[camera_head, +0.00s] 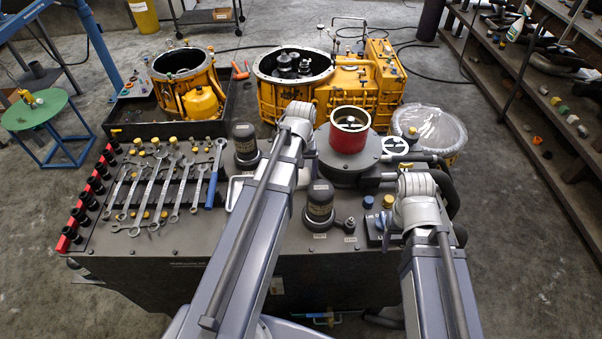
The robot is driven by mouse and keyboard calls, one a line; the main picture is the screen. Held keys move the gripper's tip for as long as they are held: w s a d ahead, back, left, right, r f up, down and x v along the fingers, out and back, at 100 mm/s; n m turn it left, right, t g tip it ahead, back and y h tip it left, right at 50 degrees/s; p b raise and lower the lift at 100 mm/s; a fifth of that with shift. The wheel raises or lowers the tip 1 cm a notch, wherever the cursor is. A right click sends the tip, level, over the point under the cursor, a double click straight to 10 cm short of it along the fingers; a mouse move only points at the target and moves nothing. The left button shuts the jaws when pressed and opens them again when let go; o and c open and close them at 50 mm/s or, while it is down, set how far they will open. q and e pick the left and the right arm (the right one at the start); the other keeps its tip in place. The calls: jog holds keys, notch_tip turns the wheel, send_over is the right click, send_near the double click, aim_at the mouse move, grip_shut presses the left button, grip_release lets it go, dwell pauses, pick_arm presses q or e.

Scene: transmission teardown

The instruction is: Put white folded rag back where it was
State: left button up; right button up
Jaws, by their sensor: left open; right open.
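I cannot make out a white folded rag for certain. A pale white-edged item (235,190) shows on the grey bench top, just left of my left arm. My arm covers most of it, so I cannot tell whether it is cloth. My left arm reaches up the middle of the view and ends in a pale joint beside the red-ringed drum. My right arm comes up from the lower right to a pale joint at the bench's right end. The fingers of both grippers are hidden behind these links.
The bench top (160,240) carries a row of wrenches (150,195), a red socket rail (75,225), dark canisters (320,205) and a red-ringed drum (348,135). Yellow housings (290,95) stand behind. A green stool (35,110) is left, loaded shelves (560,140) right.

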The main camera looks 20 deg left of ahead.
aim_at(301, 179)
pick_arm(q)
notch_tip(301, 179, up, 11)
jog(key=p, duration=1)
pick_arm(e)
notch_tip(301, 179, up, 11)
pick_arm(q)
jog(key=shift+f, duration=0.1)
